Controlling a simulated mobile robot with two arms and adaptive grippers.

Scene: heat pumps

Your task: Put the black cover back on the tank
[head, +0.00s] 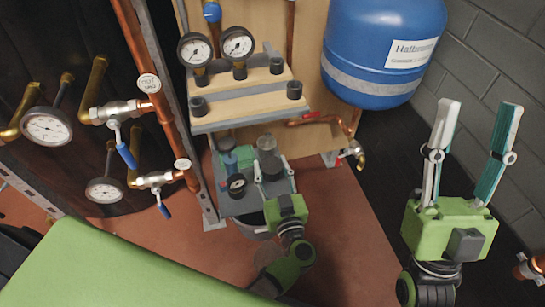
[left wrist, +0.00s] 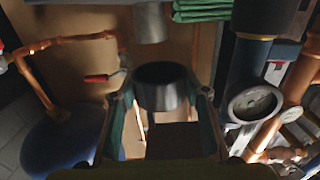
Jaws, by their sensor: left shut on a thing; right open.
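The black cover (head: 267,143) is a small dark cylinder in my left gripper (head: 273,170). My left gripper is shut on it, low in front of the wooden panel. In the left wrist view the black cover (left wrist: 160,88) sits between the two fingertips (left wrist: 162,97), its round end facing the camera. The blue tank (head: 385,40) with a white label and grey band is at upper right, well apart from the cover. Its blue side shows at lower left in the wrist view (left wrist: 55,148). My right gripper (head: 477,108) is open and empty, fingers up, below the tank.
A shelf (head: 245,88) with two gauges stands above my left gripper. Copper pipes, valves and more gauges (head: 47,126) line a large dark body (head: 60,50) at left. A brick wall (head: 480,70) is at right. Reddish floor (head: 335,220) is open between the grippers.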

